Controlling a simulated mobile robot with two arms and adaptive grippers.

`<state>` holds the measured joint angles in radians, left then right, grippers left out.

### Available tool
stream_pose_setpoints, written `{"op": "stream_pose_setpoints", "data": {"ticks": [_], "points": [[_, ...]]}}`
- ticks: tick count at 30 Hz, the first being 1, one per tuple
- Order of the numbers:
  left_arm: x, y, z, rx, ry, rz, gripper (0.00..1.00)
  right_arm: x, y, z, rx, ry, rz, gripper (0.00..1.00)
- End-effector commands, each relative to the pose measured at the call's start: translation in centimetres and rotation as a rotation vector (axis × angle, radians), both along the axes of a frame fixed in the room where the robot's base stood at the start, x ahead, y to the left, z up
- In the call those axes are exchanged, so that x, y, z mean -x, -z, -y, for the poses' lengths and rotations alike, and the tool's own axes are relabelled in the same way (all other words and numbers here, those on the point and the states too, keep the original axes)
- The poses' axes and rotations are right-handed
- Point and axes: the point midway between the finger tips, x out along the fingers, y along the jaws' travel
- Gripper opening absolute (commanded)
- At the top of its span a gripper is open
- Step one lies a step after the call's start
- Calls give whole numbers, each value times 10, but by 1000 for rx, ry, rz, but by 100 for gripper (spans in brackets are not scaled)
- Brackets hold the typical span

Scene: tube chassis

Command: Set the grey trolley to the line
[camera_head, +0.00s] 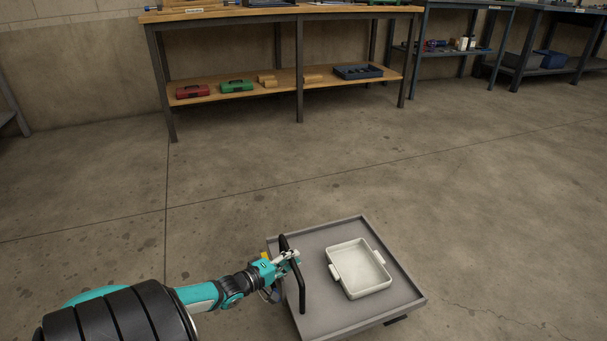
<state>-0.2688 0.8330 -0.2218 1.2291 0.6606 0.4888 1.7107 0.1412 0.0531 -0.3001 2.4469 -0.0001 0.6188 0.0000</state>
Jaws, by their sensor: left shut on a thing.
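The grey trolley (341,321) stands on the floor at the lower middle, turned at an angle in the picture. A black push handle (301,294) rises at its left side. A white tray with two side grips (359,268) sits on its top. My left gripper (291,257) is shut on the black handle, near its upper part. The trolley's wheels are mostly hidden under the deck. My right gripper is not in view. Thin dark lines run across the floor (300,181); I cannot tell whether one of them is the line of the task.
A wooden-topped workbench (225,15) stands along the back wall, with a red case (192,91), a green case (236,86) and a dark bin (358,72) on its lower shelf. Dark benches stand at the back right. The floor between the trolley and the benches is clear.

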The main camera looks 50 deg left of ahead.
Motion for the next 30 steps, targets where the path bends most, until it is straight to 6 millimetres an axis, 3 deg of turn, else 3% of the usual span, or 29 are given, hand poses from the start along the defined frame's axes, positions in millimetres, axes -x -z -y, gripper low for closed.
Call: {"op": "stream_pose_setpoints", "data": {"ticks": [15,16,22,30], "points": [[6,-1,-2,-4,3,2,0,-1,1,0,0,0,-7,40],[6,-1,-2,-4,3,2,15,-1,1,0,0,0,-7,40],[6,0,-2,-2,1,1,40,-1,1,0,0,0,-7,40],[7,0,-2,-1,1,0,40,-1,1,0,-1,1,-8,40]]}}
